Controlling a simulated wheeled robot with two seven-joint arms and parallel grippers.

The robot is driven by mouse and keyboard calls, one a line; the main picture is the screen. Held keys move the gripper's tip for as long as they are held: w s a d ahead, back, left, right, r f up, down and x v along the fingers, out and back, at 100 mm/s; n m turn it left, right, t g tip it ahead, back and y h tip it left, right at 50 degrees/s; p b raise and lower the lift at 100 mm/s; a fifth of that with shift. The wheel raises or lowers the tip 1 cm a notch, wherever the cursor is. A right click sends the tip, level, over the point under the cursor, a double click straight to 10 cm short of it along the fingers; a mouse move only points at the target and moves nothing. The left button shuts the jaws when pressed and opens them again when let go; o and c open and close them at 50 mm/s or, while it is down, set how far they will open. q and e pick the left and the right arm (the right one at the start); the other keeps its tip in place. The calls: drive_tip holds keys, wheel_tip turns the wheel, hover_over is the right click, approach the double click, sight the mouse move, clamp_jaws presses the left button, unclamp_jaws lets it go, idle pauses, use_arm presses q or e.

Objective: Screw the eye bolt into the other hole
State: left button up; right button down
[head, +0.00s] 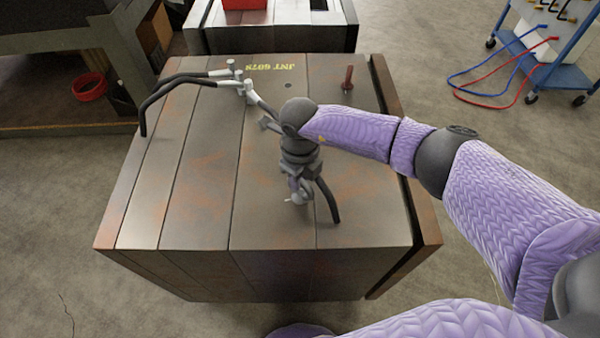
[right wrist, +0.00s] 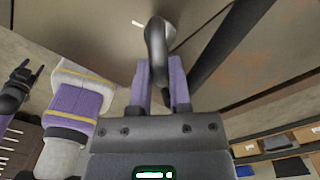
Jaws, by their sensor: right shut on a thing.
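The steel mould base (head: 270,215) stands before me, with yellow lettering on top. My right gripper (head: 299,190) reaches down over the middle of its near half; the head view does not show the fingertips clearly. In the right wrist view the lilac fingers (right wrist: 161,85) are closed on a dark, curved piece that looks like the eye bolt (right wrist: 156,50) seen nearly edge-on. A pale round patch lies behind it; I cannot tell whether the bolt touches the plate. A small dark hole (head: 288,86) shows near the lettering. My left gripper is not in the head view.
A rust-red upright piece (head: 348,78) stands at the far right of the top. Black bent hoses with silver fittings (head: 190,78) lie at the far left, and another black hose (head: 328,202) is beside my right gripper. A blue cart (head: 560,75) stands right, with hoses on the floor.

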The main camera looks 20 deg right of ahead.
drive_tip(key=m, duration=0.1)
drive_tip(key=m+p, duration=0.1)
drive_tip(key=m, duration=0.1)
drive_tip(key=m+p, duration=0.1)
drive_tip(key=shift+r+m, duration=0.25)
drive_tip(key=shift+m, duration=0.15)
drive_tip(key=shift+f+m, duration=0.1)
drive_tip(key=shift+m, duration=0.7)
drive_tip(key=shift+f+m, duration=0.15)
drive_tip(key=shift+m, duration=0.25)
drive_tip(key=m+p, duration=0.1)
drive_tip(key=m, duration=0.1)
drive_tip(key=m+p, duration=0.1)
drive_tip(key=m, duration=0.1)
drive_tip(key=m+p, duration=0.1)
drive_tip(key=m, duration=0.1)
drive_tip(key=shift+r, duration=0.25)
drive_tip(key=shift+f+m+p, duration=0.1)
drive_tip(key=shift+m+p, duration=0.25)
drive_tip(key=shift+m, duration=0.65)
drive_tip(key=shift+d+f+m, duration=0.1)
drive_tip(key=shift+m, duration=0.4)
drive_tip(key=shift+f, duration=0.1)
